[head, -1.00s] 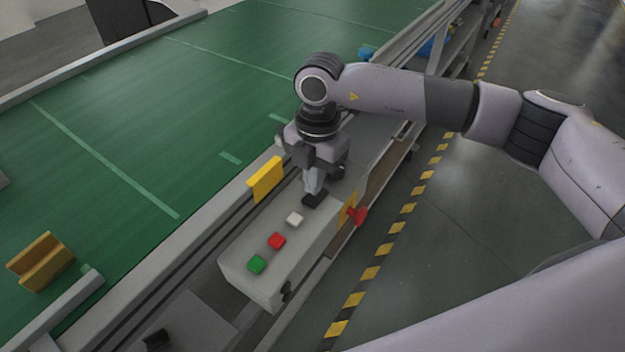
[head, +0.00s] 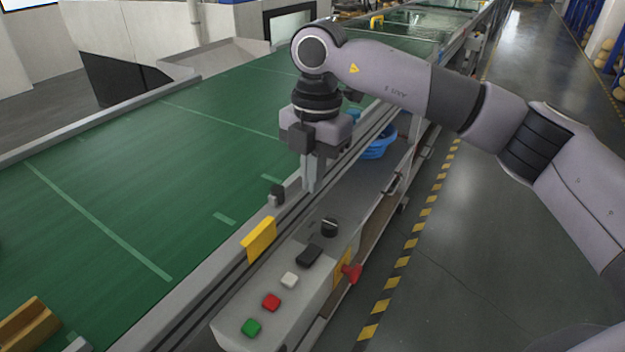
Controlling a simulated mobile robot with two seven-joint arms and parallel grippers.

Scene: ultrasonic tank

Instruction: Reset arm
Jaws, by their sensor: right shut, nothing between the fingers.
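My right gripper (head: 309,188) points down, shut and empty, in the middle of the head view. It hangs above the far end of the grey control box (head: 231,335), apart from its buttons. The box carries a green button (head: 251,328), a red button (head: 271,302), a white button (head: 289,280), a black rocker switch (head: 309,255) and a black knob (head: 329,228). A red switch handle (head: 351,272) sticks out of its right side. My right arm comes in from the right. My left gripper does not show.
A green conveyor belt (head: 130,190) fills the left, with a yellow-brown block (head: 28,325) at its lower left. A yellow plate (head: 259,239) stands on the belt's rail. A blue basket (head: 378,145) sits beyond the box. The floor at right is clear beyond the striped line.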

